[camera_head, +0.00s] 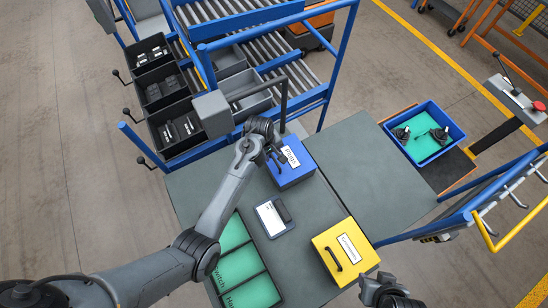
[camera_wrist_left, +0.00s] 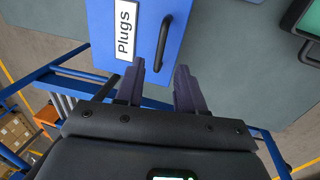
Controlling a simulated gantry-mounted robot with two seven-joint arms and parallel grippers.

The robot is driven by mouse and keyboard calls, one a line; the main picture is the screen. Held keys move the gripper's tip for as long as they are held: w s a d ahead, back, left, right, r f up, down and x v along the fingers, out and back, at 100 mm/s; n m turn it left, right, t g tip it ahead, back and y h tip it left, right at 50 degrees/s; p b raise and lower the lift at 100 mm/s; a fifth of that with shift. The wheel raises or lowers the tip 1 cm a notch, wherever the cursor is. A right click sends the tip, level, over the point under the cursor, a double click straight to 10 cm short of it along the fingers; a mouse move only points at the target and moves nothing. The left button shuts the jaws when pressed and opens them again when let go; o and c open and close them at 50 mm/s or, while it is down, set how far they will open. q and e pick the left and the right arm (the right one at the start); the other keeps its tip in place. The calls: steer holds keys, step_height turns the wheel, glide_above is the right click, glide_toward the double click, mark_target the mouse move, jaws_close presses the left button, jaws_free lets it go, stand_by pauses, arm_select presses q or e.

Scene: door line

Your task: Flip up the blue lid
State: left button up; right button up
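The blue lid (camera_head: 297,172), marked "Plugs", lies closed on its box on the grey-green table; it also shows in the left wrist view (camera_wrist_left: 185,20). A dark bar handle (camera_wrist_left: 164,42) stands on the lid beside the white label. My left gripper (camera_head: 274,157) is over the far left part of the lid and hides some of it. In the wrist view its two fingers are spread and empty, with their tips just short of the handle. My right gripper (camera_head: 390,294) is at the bottom right edge, beside the yellow box; its fingers are not clear.
A yellow box (camera_head: 329,246) with a handle stands near the right front. A device with a white face (camera_head: 270,220) and a green tray (camera_head: 232,236) lie nearer. A blue bin (camera_head: 439,153) is at the right. A blue roller rack (camera_head: 338,75) stands behind. The table right of the lid is clear.

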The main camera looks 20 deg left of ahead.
mark_target(275, 161)
arm_select(q)
steer(key=shift+w+d+f, duration=0.1)
steer(key=shift+w+f, duration=0.05)
steer(key=shift+f, duration=0.75)
steer(key=shift+w+d+f, duration=0.1)
steer(key=shift+f, duration=0.85)
steer(key=shift+w+d+f, duration=0.1)
steer(key=shift+w+f, duration=0.05)
steer(key=shift+f, duration=0.75)
steer(key=shift+c, duration=0.5)
jaws_close()
